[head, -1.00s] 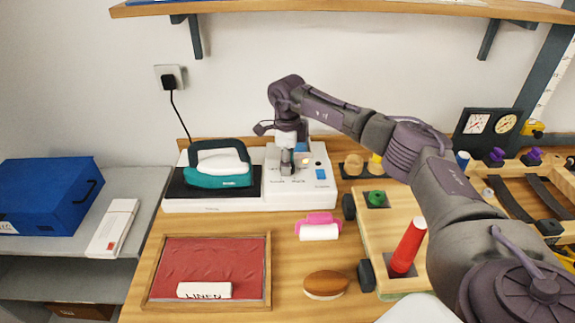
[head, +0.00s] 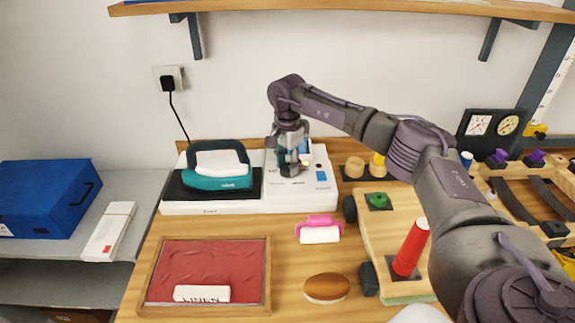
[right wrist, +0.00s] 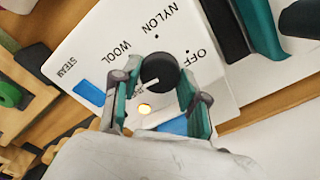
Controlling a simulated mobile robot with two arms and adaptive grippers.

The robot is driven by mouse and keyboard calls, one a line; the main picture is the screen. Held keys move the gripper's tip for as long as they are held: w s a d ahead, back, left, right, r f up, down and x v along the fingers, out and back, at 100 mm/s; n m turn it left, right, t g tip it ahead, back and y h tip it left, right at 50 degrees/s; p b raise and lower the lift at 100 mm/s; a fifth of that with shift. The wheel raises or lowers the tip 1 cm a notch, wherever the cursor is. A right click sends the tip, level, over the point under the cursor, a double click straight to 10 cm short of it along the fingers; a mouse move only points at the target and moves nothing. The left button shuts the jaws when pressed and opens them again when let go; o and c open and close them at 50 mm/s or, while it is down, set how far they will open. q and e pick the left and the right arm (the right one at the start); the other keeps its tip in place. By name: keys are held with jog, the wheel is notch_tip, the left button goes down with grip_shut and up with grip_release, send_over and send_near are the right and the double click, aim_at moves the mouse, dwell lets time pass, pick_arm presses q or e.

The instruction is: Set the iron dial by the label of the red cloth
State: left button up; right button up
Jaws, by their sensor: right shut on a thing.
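The red cloth (head: 205,265) lies in a wooden frame, with a white label (head: 202,294) reading LINEN at its front. The white iron station (head: 230,207) holds the teal iron (head: 218,168) at its left. My right gripper (head: 291,170) points down over the station's right part. In the right wrist view its fingers are shut on the black dial (right wrist: 160,72), one on each side. OFF, NYLON and WOOL are printed around the dial. A white pointer mark shows at its lower left; the print beside it is too small to read. My left gripper is out of view.
An orange lamp (right wrist: 144,108) glows beside the dial. A blue STEAM button (head: 321,176) is on the station's right.

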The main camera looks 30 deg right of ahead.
aim_at(287, 167)
jog(key=shift+w+r+n, duration=0.1)
jog(key=shift+n, duration=0.5)
jog(key=o, duration=1.1)
jog(key=shift+o, duration=0.2)
notch_tip(287, 167, up, 12)
dwell(0.3)
